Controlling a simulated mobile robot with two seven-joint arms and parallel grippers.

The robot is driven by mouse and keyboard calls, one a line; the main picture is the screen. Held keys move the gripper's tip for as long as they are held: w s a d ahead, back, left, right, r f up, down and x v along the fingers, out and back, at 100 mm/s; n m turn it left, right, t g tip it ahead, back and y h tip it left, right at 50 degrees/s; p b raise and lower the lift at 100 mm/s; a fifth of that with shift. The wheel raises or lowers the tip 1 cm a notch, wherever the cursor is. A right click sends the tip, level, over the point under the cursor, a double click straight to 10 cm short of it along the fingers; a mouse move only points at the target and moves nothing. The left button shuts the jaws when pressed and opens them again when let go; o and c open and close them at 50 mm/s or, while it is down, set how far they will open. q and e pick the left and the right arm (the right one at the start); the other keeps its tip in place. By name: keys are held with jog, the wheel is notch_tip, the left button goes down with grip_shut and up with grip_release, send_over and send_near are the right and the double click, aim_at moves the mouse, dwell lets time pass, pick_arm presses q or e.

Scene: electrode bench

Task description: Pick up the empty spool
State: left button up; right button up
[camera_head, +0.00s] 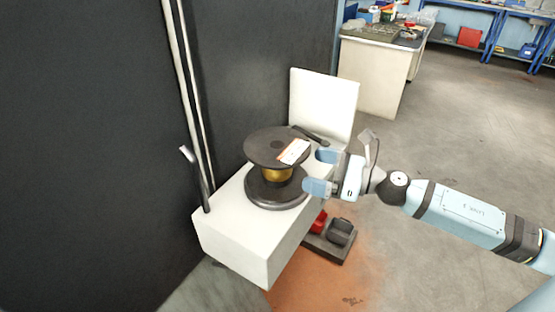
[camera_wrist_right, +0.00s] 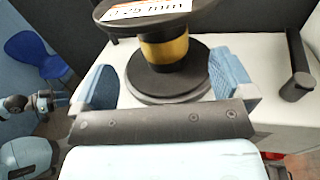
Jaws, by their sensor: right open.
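The spool (camera_head: 270,146) has a wide dark top flange with a white and orange label and a gold-coloured core (camera_wrist_right: 165,48). I cannot tell whether the core is bare or wound. It stands upright on a round dark base (camera_head: 262,198) on a white bench unit. My right gripper (camera_head: 318,172) is open and empty just right of the spool. In the right wrist view its blue fingers (camera_wrist_right: 165,82) frame the core from either side, with the core farther out; I see no contact. My left gripper (camera_wrist_right: 58,99) appears small at the left of the wrist view, its jaws unclear.
The white unit (camera_head: 231,229) has an upright white panel (camera_head: 323,103) behind and a dark lever (camera_head: 311,135) beside the spool. A thin post (camera_head: 196,178) stands left, before a dark wall. A tray with red and black items (camera_head: 329,242) lies below. Floor to the right is clear.

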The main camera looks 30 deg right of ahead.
aim_at(277, 157)
jog(key=x, duration=0.1)
jog(key=p+x, duration=0.1)
jog(key=x, duration=0.1)
jog(key=shift+w+a+r, duration=0.15)
jog(key=shift+w+r, duration=0.05)
jog(key=shift+w, duration=0.05)
jog(key=shift+w+a+f+p, duration=0.15)
jog(key=shift+w+a+p, duration=0.15)
jog(key=shift+w+a, duration=0.35)
jog(key=x, duration=0.1)
jog(key=p+x, duration=0.2)
jog(key=x, duration=0.1)
jog(key=shift+w+r, duration=0.1)
jog(key=shift+r, duration=0.15)
jog(key=shift+w+a+f, duration=0.1)
jog(key=shift+w, duration=0.05)
jog(key=shift+c, duration=0.5)
jog(key=c, duration=1.1)
jog(key=shift+c, duration=0.3)
